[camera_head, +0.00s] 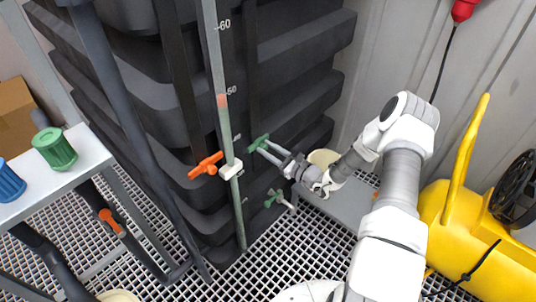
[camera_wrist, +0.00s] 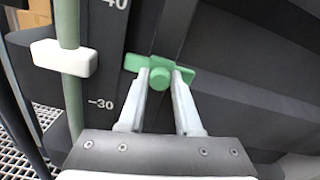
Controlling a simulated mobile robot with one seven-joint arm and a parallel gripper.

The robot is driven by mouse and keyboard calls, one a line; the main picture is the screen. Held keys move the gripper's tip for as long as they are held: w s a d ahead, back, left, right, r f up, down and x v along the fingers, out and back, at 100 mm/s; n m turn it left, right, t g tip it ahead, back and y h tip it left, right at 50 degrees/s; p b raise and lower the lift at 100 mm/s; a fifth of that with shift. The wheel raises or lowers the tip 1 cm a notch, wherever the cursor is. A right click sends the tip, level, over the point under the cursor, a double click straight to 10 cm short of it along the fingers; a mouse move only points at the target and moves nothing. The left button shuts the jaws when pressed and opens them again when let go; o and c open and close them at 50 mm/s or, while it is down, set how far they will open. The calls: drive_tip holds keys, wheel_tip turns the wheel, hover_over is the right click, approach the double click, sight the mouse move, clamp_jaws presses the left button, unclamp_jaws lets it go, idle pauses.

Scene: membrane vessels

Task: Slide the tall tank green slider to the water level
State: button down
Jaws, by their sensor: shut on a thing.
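The tall tank (camera_head: 300,50) is black and ribbed, with a sight tube (camera_head: 214,60) along its front corner. A pale red band (camera_head: 222,101) shows in the tube near the 50 mark. The green slider (camera_head: 259,143) sits on a dark vertical strip right of the tube. In the wrist view the green slider (camera_wrist: 190,76) is a bar with a round knob, between the heights of the 40 and 30 marks. My gripper (camera_head: 266,150) is shut on the knob, one finger on each side, as the wrist view also shows (camera_wrist: 160,78).
An orange slider (camera_head: 206,165) and a white tube clamp (camera_head: 230,170) are left of the green slider. A green-handled valve (camera_head: 275,198) is below. A yellow machine (camera_head: 490,225) stands at right. A shelf (camera_head: 60,180) holds green and blue caps at left.

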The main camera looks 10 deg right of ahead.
drive_tip(key=p, duration=1.3)
approach(254, 79)
drive_tip(key=x, duration=0.4)
drive_tip(key=shift+w+a, duration=0.25)
drive_tip(key=c, duration=0.6)
unclamp_jaws()
drive_tip(key=v, duration=1.7)
drive_tip(key=shift+s+b, duration=0.2)
drive_tip(key=shift+b, duration=0.25)
drive_tip(key=shift+d, duration=0.15)
